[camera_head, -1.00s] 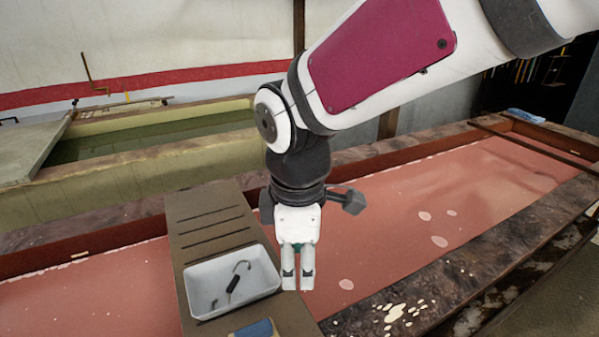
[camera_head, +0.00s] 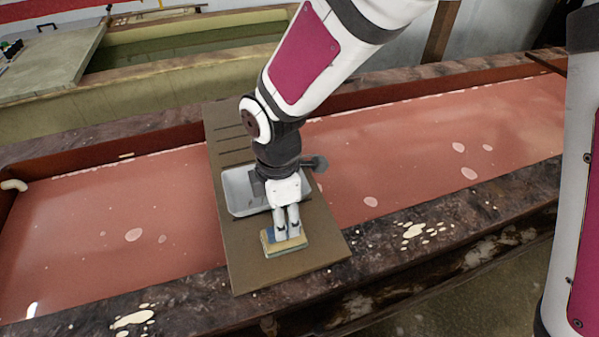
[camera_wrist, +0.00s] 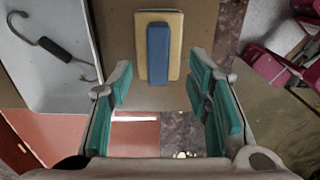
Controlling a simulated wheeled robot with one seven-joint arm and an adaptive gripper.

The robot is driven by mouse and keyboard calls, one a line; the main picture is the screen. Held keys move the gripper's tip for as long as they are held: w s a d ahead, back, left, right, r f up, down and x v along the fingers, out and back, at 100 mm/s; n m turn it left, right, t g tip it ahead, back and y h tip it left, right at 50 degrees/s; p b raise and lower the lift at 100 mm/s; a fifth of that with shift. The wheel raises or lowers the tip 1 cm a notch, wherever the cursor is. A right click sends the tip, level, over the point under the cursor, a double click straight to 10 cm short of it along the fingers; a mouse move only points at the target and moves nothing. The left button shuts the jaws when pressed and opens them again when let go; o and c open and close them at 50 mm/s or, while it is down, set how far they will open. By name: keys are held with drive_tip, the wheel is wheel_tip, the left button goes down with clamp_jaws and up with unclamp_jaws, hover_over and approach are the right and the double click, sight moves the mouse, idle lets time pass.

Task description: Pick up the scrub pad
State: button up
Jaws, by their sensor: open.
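The scrub pad (camera_head: 287,248) is a yellowish block with a blue strip along its top. It lies on the near end of the brown board, and in the wrist view the pad (camera_wrist: 174,48) shows at top centre. My gripper (camera_head: 287,236) points down at the pad in the head view and covers part of it. In the wrist view my gripper (camera_wrist: 160,80) is open, with green-lined fingers apart and nothing between them. The pad lies just beyond the fingertips there. I cannot tell the exact height of the fingertips above it.
The brown board (camera_head: 250,268) spans a vat of reddish liquid (camera_head: 420,150). A white tray (camera_head: 236,190) sits on the board behind the pad; a dark-handled hook (camera_wrist: 60,48) lies in it. The vat's stained near rim (camera_head: 400,232) runs beside the board.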

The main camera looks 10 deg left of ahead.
sight(273, 248)
drive_tip(key=shift+w+f+p, duration=0.1)
drive_tip(key=shift+f+p, duration=0.55)
drive_tip(key=shift+f, duration=2)
clamp_jaws()
